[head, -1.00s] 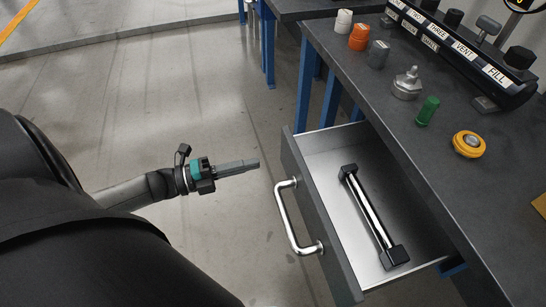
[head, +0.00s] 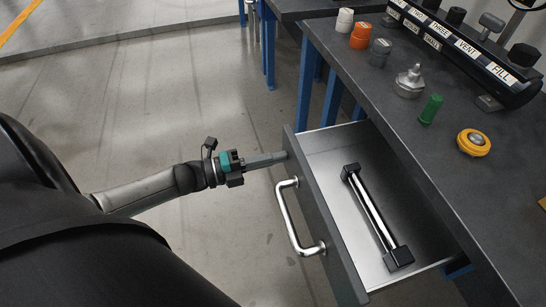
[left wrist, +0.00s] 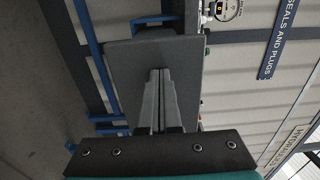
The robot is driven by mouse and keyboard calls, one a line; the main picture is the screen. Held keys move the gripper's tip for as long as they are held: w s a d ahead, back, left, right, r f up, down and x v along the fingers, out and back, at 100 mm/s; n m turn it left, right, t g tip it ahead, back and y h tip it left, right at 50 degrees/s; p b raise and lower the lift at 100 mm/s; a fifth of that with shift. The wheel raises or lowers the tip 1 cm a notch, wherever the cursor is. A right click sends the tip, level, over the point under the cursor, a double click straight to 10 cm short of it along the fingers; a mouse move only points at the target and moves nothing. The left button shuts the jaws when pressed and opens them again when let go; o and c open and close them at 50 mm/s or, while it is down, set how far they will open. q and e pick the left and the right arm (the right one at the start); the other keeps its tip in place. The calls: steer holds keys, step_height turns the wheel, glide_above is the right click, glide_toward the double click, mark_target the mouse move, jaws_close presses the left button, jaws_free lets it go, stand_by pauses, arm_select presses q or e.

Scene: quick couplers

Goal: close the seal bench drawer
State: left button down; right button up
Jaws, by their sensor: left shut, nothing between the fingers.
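The seal bench drawer (head: 345,268) stands pulled out from under the dark bench top (head: 455,160). Its grey front carries a silver bar handle (head: 290,222). Inside lies a silver bar with black ends (head: 377,215). My left gripper (head: 284,156) is shut and empty, its fingertips at the drawer front's far upper end, beyond the handle; I cannot tell whether they touch. In the left wrist view the shut fingers (left wrist: 159,75) point at the dark drawer front (left wrist: 125,62). My right gripper is not in view.
On the bench stand a metal fitting (head: 409,82), a green plug (head: 431,108), a yellow ring cap (head: 473,142) and a labelled manifold (head: 465,50). Blue bench legs (head: 307,85) rise behind the drawer. The floor left of the drawer is clear.

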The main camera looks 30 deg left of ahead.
arm_select(q)
steer(key=b, duration=0.2)
glide_toward(354, 152)
steer(key=r, duration=0.3)
steer(key=w+d+r, duration=0.1)
steer(key=r, duration=0.1)
steer(key=b+x, duration=0.1)
steer(key=x, duration=0.6)
steer(key=shift+w+d+b, duration=0.25)
steer(key=shift+w+b, duration=0.05)
steer(key=shift+b, duration=0.1)
steer(key=shift+w+d, duration=0.3)
steer(key=shift+w, duration=0.1)
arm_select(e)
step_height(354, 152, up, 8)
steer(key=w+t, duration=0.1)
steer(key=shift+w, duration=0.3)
arm_select(q)
steer(key=shift+s+a, duration=0.1)
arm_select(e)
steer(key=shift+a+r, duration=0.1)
